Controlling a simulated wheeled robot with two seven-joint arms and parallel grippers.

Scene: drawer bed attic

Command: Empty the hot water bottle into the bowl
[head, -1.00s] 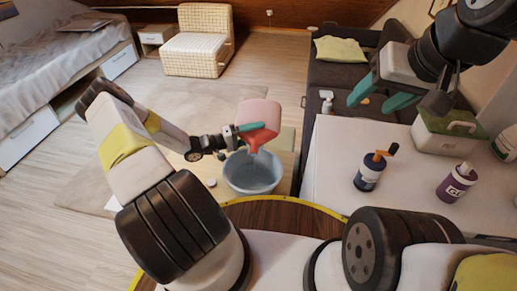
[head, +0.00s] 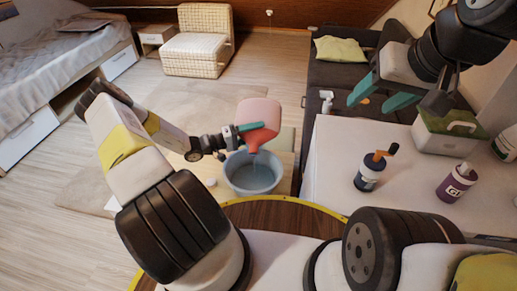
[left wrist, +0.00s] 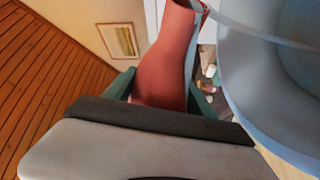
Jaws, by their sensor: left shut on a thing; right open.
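The pink-red hot water bottle (head: 261,113) is upside down above the blue-grey bowl (head: 253,190), its neck pointing down into the bowl's opening. My left gripper (head: 250,127) is shut on the bottle. A thin stream of water runs from the mouth into the bowl, which holds some water. In the left wrist view the bottle (left wrist: 165,65) sits between the teal fingers, with a clear stream passing from its mouth across the bowl (left wrist: 240,85) at the right. My right gripper (head: 382,97) is open and empty, at the upper right over the white table's far edge.
The bowl stands on a low wooden surface (head: 285,165). A white table (head: 330,190) at right holds a dark jar with an orange top (head: 368,175), a purple glue bottle (head: 455,183) and a green-topped box (head: 447,135).

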